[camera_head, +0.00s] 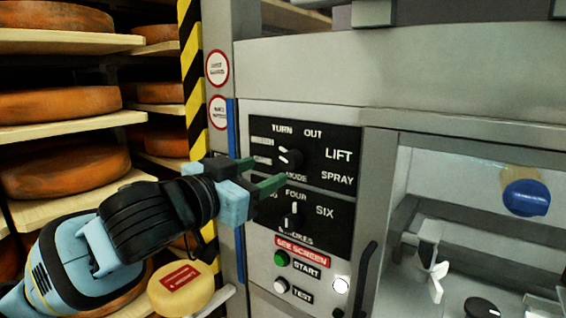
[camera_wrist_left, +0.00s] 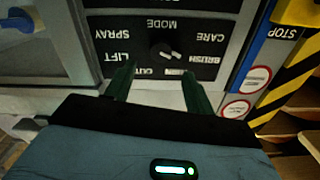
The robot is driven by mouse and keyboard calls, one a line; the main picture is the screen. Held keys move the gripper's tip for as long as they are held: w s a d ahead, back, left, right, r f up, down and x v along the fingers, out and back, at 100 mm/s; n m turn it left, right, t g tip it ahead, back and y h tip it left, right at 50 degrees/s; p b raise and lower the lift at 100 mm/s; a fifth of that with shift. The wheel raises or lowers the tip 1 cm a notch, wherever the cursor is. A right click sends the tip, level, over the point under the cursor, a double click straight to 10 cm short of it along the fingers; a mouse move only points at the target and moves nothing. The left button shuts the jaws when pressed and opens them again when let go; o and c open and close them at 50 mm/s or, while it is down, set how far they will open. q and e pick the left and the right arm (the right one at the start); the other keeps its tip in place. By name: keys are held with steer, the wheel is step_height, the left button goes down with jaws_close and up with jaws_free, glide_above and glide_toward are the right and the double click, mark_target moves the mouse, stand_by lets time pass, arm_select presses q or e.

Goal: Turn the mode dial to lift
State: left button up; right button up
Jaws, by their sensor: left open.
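The mode dial (camera_head: 291,157) is a black knob with white marks on the upper black panel of the grey machine. TURN, OUT, LIFT (camera_head: 339,155) and SPRAY are lettered around it. In the left wrist view the panel is upside down, and the dial (camera_wrist_left: 163,52) shows between and beyond the fingertips. Its white marks sit on the side towards BRUSH (camera_wrist_left: 205,60); I cannot tell the exact setting. My left gripper (camera_head: 268,174) is open, its green fingers pointing at the panel in front of the dial's lower left. It also shows in the left wrist view (camera_wrist_left: 160,82). I see no contact.
A second dial (camera_head: 294,209) with FOUR and SIX sits just below. Under it are a green START button (camera_head: 281,258) and a TEST button (camera_head: 281,286). A black handle (camera_head: 366,275) stands at the right. Cheese wheels (camera_head: 60,104) fill shelves at the left.

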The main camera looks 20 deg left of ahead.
mark_target(287, 162)
arm_select(q)
steer(key=shift+x, duration=3.9)
steer(key=shift+a+f, duration=0.1)
steer(key=c, duration=1)
steer(key=shift+o, duration=0.2)
